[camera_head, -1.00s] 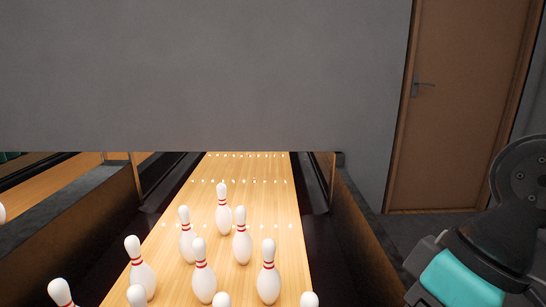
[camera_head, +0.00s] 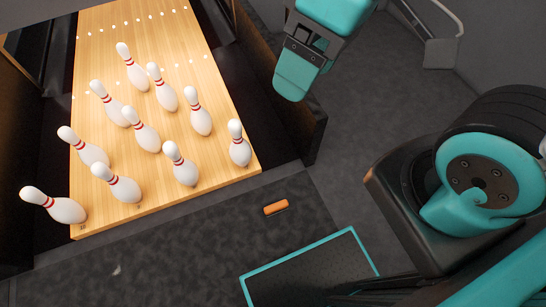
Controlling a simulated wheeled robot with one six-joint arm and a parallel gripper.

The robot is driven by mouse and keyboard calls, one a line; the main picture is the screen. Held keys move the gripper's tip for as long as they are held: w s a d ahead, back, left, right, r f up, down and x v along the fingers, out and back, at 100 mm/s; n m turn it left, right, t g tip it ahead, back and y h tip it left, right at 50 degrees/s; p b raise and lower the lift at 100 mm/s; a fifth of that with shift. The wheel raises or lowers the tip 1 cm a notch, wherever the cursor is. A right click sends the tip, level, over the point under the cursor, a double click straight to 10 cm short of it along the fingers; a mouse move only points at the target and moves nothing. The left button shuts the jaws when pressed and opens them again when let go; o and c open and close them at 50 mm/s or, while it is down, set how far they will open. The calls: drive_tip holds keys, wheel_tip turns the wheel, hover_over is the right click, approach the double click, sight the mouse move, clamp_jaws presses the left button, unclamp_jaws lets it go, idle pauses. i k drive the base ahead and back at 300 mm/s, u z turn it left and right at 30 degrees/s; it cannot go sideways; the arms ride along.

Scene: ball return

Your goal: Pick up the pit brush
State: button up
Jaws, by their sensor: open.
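A small orange-brown block (camera_head: 276,207), which looks like the pit brush, lies on the dark floor just in front of the lane's near right corner. Its bristles cannot be made out. My teal gripper (camera_head: 292,88) hangs in at the top centre, above the floor beside the lane's right side wall. It is open and holds nothing that I can see. It is well apart from the brush, which lies below it in the picture. One finger seems to hide the other.
Several white pins (camera_head: 141,132) with red bands stand on the wooden lane (camera_head: 220,150), left of the brush. A dark side wall (camera_head: 296,125) edges the lane. A pale speck (camera_head: 117,270) lies at lower left.

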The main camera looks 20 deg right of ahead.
sight(278, 207)
drive_tip(key=k, duration=0.75)
drive_tip(key=u, duration=1.2)
drive_tip(key=i, duration=1)
drive_tip(key=z, duration=1.8)
